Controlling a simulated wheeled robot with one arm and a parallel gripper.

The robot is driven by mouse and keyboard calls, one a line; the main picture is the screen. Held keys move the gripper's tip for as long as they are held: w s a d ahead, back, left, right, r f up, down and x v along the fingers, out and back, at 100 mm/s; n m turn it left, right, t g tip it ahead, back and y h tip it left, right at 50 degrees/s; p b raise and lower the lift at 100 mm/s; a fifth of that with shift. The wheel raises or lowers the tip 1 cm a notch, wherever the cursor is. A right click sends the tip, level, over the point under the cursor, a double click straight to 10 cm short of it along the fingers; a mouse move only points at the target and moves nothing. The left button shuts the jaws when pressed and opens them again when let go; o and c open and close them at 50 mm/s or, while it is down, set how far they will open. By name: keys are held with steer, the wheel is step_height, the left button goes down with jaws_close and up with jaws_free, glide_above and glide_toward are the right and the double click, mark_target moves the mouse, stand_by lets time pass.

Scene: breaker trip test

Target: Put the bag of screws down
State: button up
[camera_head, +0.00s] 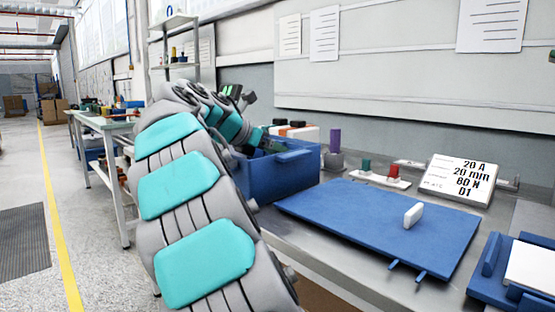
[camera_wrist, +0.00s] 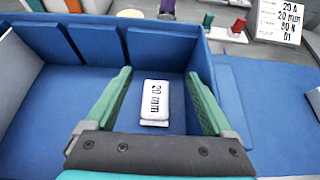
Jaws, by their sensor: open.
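A white bag labelled "20 mm" (camera_wrist: 155,100), which looks like the bag of screws, lies in the blue bin (camera_wrist: 60,110), on or near its floor. My gripper (camera_wrist: 158,74) is open, with one green finger on each side of the bag and a visible gap on both sides. In the head view, the blue bin (camera_head: 268,180) stands on the bench left of the blue mat. There my arm reaches over the bin, and the bag is hidden.
A blue fixture (camera_head: 490,268) is at the right.

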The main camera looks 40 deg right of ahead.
steer(key=p+v, duration=0.2)
steer(key=v, duration=1)
